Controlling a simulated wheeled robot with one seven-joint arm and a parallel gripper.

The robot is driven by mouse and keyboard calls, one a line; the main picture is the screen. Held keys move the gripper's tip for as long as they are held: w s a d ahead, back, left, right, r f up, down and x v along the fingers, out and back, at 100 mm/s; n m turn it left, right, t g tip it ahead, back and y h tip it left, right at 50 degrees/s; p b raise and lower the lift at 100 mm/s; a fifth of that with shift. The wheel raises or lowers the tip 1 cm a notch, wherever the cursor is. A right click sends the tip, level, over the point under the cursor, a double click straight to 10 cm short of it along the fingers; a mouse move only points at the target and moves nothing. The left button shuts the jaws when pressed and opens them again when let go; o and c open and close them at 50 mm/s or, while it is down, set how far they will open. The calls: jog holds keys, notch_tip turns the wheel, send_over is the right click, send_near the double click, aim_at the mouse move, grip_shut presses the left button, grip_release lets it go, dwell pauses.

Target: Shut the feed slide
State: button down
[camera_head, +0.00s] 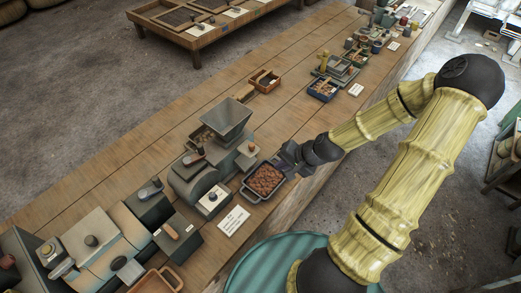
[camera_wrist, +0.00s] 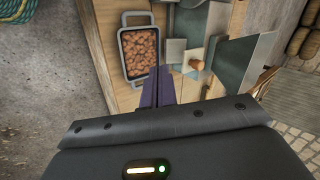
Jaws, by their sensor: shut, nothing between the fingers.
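A grey mill with a square hopper (camera_head: 228,116) stands on the wooden bench; the hopper also shows in the wrist view (camera_wrist: 236,62). A flat grey plate with a small knob, which looks like the feed slide (camera_head: 246,149), sticks out on the hopper's right side. In the wrist view its wooden knob (camera_wrist: 196,64) shows right of my fingers. My gripper (camera_head: 284,160) is to the right of this plate, apart from it in the head view. Its dark purple fingers (camera_wrist: 158,78) are shut and empty. In the wrist view the fingertips are close to a grey plate; I cannot tell whether they touch.
A tray of brown beans (camera_head: 265,181) sits below and beside the mill, close to my gripper; it also shows in the wrist view (camera_wrist: 139,52). A white card (camera_head: 233,221) lies in front.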

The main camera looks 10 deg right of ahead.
jog(key=w+d+m+t, duration=0.1)
jog(key=w+d+r+m+t, duration=0.1)
jog(key=w, duration=0.1)
jog(key=shift+d+r+m+t+y, duration=0.1)
jog(key=shift+d+m+t+y, duration=0.2)
jog(key=shift+d+m+t, duration=0.1)
jog(key=p, duration=0.4)
send_near(254, 149)
jog(key=x, duration=0.5)
jog(key=shift+f, duration=0.3)
jog(key=shift+w+a+f, duration=0.15)
jog(key=shift+w+a, duration=0.05)
jog(key=shift+w, duration=0.1)
